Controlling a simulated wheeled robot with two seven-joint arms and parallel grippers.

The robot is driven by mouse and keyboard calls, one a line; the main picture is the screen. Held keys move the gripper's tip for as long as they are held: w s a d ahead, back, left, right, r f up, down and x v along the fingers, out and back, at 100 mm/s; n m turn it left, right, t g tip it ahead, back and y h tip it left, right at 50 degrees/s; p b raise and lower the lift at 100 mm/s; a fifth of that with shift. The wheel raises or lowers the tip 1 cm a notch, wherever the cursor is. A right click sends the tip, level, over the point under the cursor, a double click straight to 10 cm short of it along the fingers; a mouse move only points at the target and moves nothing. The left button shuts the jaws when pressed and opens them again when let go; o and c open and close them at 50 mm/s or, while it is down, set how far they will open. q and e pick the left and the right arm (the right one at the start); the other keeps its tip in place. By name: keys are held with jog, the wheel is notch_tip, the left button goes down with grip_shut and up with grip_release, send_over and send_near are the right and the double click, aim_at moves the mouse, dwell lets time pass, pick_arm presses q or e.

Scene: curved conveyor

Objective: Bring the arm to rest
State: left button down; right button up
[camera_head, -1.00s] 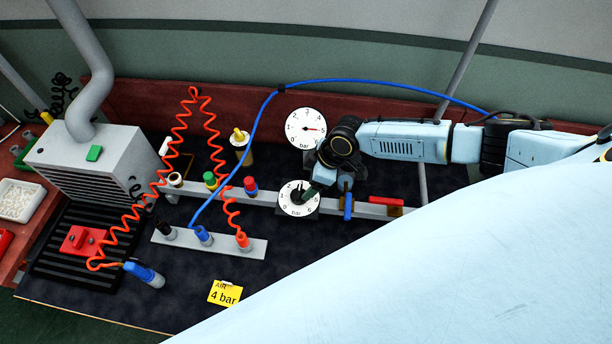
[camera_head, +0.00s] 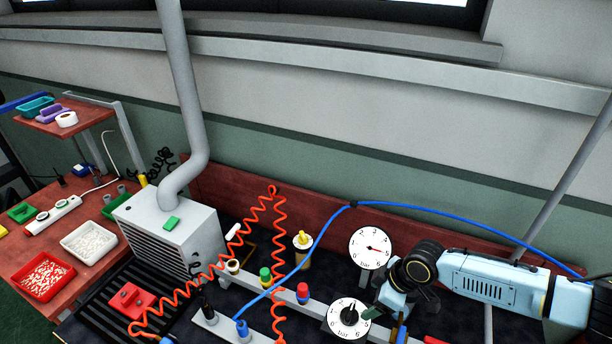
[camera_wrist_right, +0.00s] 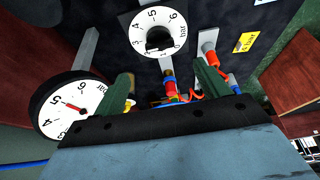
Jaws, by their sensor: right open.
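My right arm comes in from the right in the head view. Its dark green-tipped gripper (camera_head: 369,314) is just right of the lower white dial (camera_head: 345,312), which has a black knob. In the right wrist view, the gripper (camera_wrist_right: 166,80) has its two green fingers spread apart with nothing held between them. The lower dial (camera_wrist_right: 150,22) and its knob are beyond the fingertips there. An upright round bar gauge (camera_head: 370,246) stands behind the gripper; it also shows at the left of the wrist view (camera_wrist_right: 68,105). My left gripper does not show.
A blue hose (camera_head: 450,216) arches behind my right arm. A coiled orange hose (camera_head: 280,240) and a grey ventilated box (camera_head: 165,232) are left of the gauges. A grey pole (camera_head: 565,180) rises behind the arm. Trays lie on a side table at far left.

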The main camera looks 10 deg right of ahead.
aim_at(351, 312)
jog(key=b+x, duration=0.5)
jog(key=x, duration=0.3)
jog(key=shift+b+x, duration=1.25)
jog(key=shift+b, duration=0.1)
